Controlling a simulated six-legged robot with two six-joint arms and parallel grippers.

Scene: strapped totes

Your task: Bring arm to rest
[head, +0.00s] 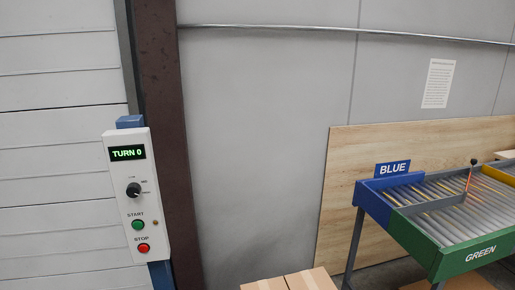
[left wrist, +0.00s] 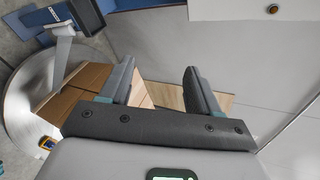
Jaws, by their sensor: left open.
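My left gripper (left wrist: 160,90) shows in the left wrist view with its two dark fingers apart and nothing between them. Behind the fingers are cardboard boxes and a light wood surface. Neither gripper shows in the head view, and my right gripper is in neither view. A white control box (head: 138,195) stands at the left in the head view on a blue post. It has a display reading "TURN 0", a black knob (head: 133,189), a green START button (head: 138,225) and a red STOP button (head: 143,248).
A roller conveyor (head: 455,215) with blue and green sides, signed BLUE and GREEN, stands at the right. A wood panel (head: 340,185) leans behind it. A dark column (head: 165,120) rises behind the control box.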

